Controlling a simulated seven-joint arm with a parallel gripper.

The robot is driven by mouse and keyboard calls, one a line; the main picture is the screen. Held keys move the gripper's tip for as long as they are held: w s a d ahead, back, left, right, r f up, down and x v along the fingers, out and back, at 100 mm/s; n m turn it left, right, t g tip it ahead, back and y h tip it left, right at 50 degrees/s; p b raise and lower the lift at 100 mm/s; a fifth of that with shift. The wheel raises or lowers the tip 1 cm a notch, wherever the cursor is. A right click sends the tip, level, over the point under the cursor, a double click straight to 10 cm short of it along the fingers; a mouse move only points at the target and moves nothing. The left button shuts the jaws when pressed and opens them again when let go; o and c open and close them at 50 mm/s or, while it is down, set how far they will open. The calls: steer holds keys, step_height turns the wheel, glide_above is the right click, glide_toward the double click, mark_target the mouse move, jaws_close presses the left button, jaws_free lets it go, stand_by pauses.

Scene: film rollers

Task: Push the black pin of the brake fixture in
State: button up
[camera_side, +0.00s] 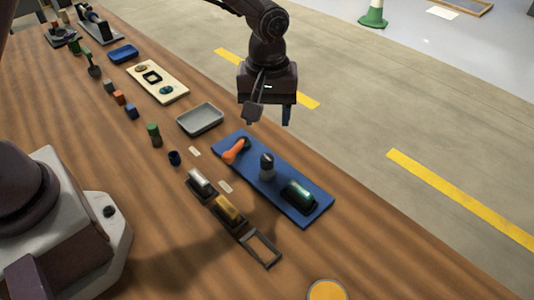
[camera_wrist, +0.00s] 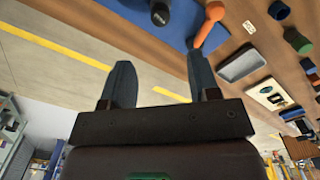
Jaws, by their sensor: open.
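A blue board (camera_side: 283,174) on the wooden table carries an orange lever (camera_side: 234,151), a dark upright cylinder with a grey band (camera_side: 267,167) and a dark green roller (camera_side: 298,194). I cannot tell for sure which part is the brake fixture, and no black pin is clearly visible. My gripper (camera_side: 268,116) is open and empty, above and behind the board's far edge, apart from it. In the wrist view, my gripper's two fingers (camera_wrist: 160,72) are spread. The orange lever (camera_wrist: 208,24) and the dark cylinder (camera_wrist: 160,12) show beyond them.
A grey tray (camera_side: 201,119) stands left of the board. Two roller holders (camera_side: 199,183) (camera_side: 228,210) and an empty frame (camera_side: 260,248) lie on its near side. A cream plate (camera_side: 157,81) and small blocks (camera_side: 119,97) are farther left. The near-right tabletop is mostly clear.

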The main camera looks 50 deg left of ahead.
mark_target(267, 158)
step_height(267, 158, down, 11)
steer(key=shift+f, duration=0.15)
steer(key=shift+c, duration=0.5)
